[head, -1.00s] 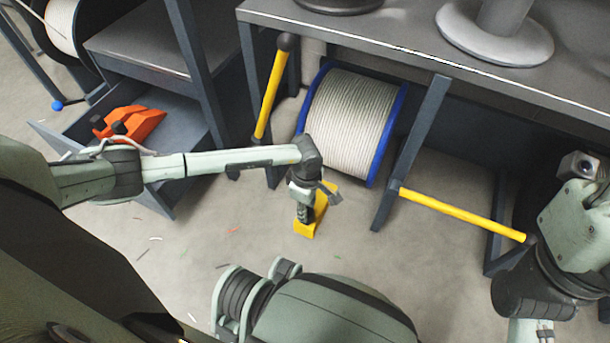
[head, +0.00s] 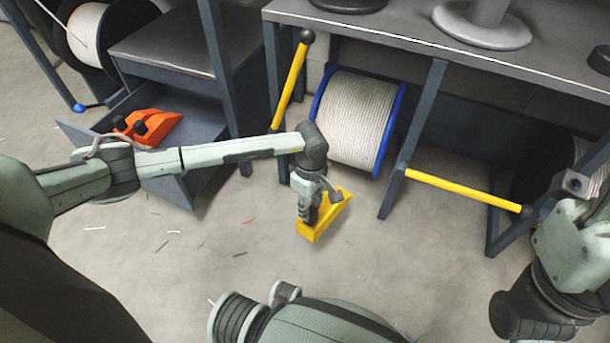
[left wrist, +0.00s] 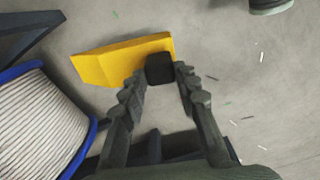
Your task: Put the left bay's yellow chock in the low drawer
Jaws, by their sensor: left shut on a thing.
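The yellow chock (head: 332,215) is a wedge, in front of the blue-rimmed cable reel. My left gripper (head: 310,219) is shut on it by a dark knob, and in the left wrist view the black knob (left wrist: 160,68) sits between the fingertips, with the yellow wedge (left wrist: 112,61) beyond. From the head view I cannot tell how far the chock is above the floor. The low drawer (head: 188,127) stands open at the left under a grey unit, with an orange chock-like piece (head: 150,126) in it. My right gripper is not in view; only that arm shows at the right.
The white cable reel (head: 354,118) stands in the bay behind the chock. A yellow bar (head: 292,80) is raised at its left; another yellow bar (head: 464,189) lies across the bay to the right. Steel posts (head: 412,140) divide the bays. Open floor with scattered scraps lies in front.

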